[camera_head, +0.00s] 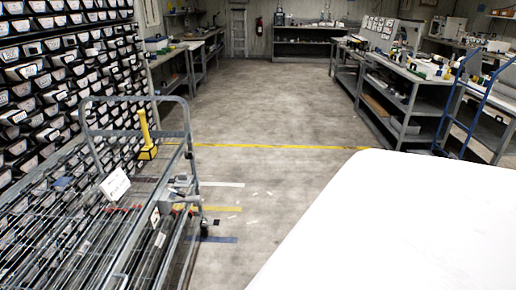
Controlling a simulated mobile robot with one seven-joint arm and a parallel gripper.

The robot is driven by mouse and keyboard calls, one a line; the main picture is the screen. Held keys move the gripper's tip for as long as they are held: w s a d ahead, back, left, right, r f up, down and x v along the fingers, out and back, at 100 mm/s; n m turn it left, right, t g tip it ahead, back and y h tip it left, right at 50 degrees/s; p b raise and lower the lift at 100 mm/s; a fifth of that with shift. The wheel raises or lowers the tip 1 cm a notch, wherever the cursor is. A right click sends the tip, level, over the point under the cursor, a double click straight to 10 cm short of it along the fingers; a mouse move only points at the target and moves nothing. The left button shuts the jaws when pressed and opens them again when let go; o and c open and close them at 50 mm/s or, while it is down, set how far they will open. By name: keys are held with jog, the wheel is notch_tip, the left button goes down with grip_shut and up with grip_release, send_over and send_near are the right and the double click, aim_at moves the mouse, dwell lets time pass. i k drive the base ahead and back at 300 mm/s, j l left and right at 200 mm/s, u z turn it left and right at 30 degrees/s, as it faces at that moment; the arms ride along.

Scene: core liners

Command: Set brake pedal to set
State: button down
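A grey wheeled cart (188,165) with a tall tube handle and wire-mesh sides stands at the lower left. One of its castors (204,228) shows at the near right corner. No brake pedal can be made out clearly; small red and dark parts (180,207) sit low at the cart's end, too small to tell what they are. A white paper sign (115,184) hangs on the cart. My gripper is not in view.
A wall of black bins (60,70) runs along the left behind the cart. Workbenches (400,85) and a blue hand truck (470,105) are at the right. The concrete floor (270,105) in the middle is clear.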

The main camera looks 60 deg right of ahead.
aim_at(215, 221)
jog(key=i+z, duration=0.1)
jog(key=z, duration=1.25)
jog(key=i+j, duration=0.15)
jog(key=i+j+z, duration=0.1)
jog(key=j, duration=0.25)
jog(key=i+l+u, duration=0.15)
jog(key=l, duration=0.25)
jog(key=i+l+u, duration=0.1)
jog(key=i+l, duration=0.25)
jog(key=i+l+u, duration=0.15)
jog(key=l, duration=0.45)
jog(key=i+l+u, duration=0.1)
jog(key=i+l, duration=0.2)
jog(key=l, duration=0.15)
jog(key=i+l+u, duration=0.15)
jog(key=l, duration=0.35)
jog(key=i+l+u, duration=0.1)
jog(key=l, duration=0.45)
jog(key=i+l+u, duration=0.15)
jog(key=l, duration=0.4)
jog(key=i+l+u, duration=0.1)
jog(key=l, duration=0.45)
jog(key=i, duration=0.1)
